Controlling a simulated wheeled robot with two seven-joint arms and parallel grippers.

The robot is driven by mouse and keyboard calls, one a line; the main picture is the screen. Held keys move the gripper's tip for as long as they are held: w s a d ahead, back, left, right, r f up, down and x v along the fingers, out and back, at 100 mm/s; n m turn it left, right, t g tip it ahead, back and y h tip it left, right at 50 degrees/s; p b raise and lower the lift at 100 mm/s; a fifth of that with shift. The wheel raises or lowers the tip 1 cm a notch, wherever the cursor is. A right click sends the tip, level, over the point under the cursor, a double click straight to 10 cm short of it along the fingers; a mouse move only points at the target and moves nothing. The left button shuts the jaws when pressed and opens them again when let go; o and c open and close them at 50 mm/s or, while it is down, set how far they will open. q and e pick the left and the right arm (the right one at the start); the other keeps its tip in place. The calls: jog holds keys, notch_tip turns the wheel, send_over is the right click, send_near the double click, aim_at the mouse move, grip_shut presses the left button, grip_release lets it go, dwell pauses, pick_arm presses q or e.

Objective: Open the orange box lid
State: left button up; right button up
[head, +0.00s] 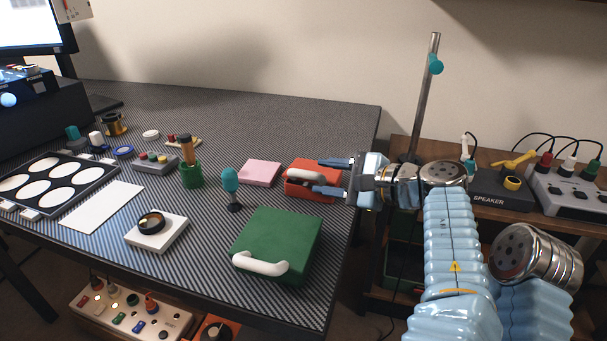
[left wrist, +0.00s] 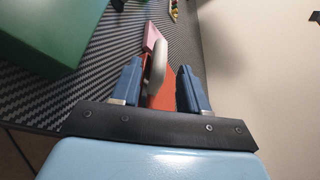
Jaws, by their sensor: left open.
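The orange box (head: 297,189) sits near the right edge of the table, its lid apparently down. A white handle (head: 304,174) shows on it. My left gripper (head: 320,176) is open at the box, its two fingers reaching over it from the right. In the left wrist view, the white handle (left wrist: 157,62) lies between the spread fingers (left wrist: 160,66), with visible gaps at its sides. The orange box (left wrist: 166,90) shows behind it, partly hidden by the gripper. My right gripper is not in view.
A green box (head: 285,235) with a white handle stands in front of the orange box. A pink block (head: 260,172) lies just left of it. A teal-headed tool (head: 230,182) stands nearby. The table's right edge (head: 364,150) is close; the back of the table is clear.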

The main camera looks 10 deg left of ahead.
aim_at(313, 176)
pick_arm(q)
jog(key=x, duration=0.6)
jog(key=shift+d, duration=0.1)
grip_shut()
